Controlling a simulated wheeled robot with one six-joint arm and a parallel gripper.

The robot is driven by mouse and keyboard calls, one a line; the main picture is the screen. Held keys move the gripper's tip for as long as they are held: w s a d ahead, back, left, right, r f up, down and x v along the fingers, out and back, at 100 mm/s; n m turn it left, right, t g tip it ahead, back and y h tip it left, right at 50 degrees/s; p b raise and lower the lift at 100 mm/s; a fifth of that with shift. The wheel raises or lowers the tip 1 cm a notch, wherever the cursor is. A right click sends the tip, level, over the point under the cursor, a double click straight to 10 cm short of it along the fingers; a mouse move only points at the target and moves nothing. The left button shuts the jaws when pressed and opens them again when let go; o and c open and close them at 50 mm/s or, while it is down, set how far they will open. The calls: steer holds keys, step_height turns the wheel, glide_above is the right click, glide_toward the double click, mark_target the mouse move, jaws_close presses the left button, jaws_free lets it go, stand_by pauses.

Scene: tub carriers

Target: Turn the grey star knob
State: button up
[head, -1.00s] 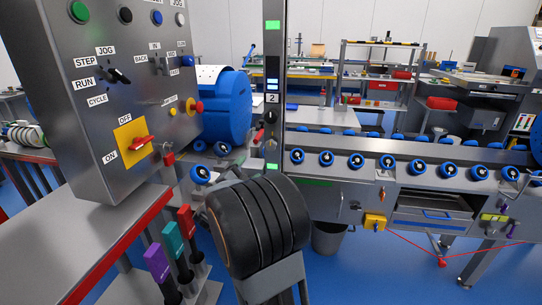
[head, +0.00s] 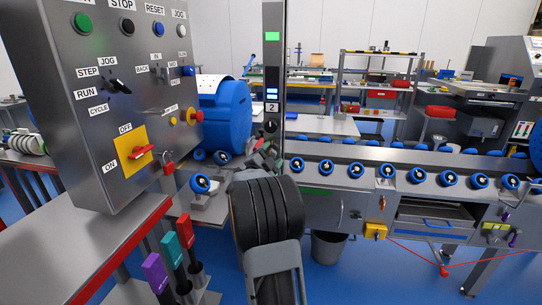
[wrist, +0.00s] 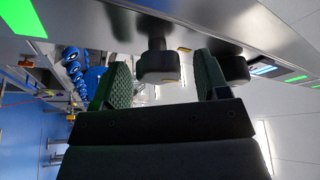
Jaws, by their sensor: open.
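Two dark round knobs stick out from the grey column (head: 274,60). In the wrist view, one knob (wrist: 158,64) shows between my open fingers, and the other (wrist: 232,66) is just beyond the right finger, on the side of the lit display. I cannot tell from their shape which is the star knob. The knob below the display also shows in the head view (head: 270,126); the lower one is hidden there by my gripper. My gripper (wrist: 161,60) is open and empty, its fingers on either side of the first knob, with no clear contact. It also shows in the head view (head: 262,154).
A grey control box (head: 105,100) with buttons and a red switch stands close on the left. A blue drum (head: 222,110) is behind it. A conveyor with blue-rimmed rollers (head: 387,171) runs to the right. Levers (head: 170,250) stand at the front left.

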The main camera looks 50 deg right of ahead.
steer(key=shift+d, duration=0.2)
steer(key=shift+c, duration=0.5)
steer(key=c, duration=0.7)
steer(key=shift+w+a, duration=0.1)
steer(key=shift+a, duration=0.05)
steer(key=shift+c, duration=0.6)
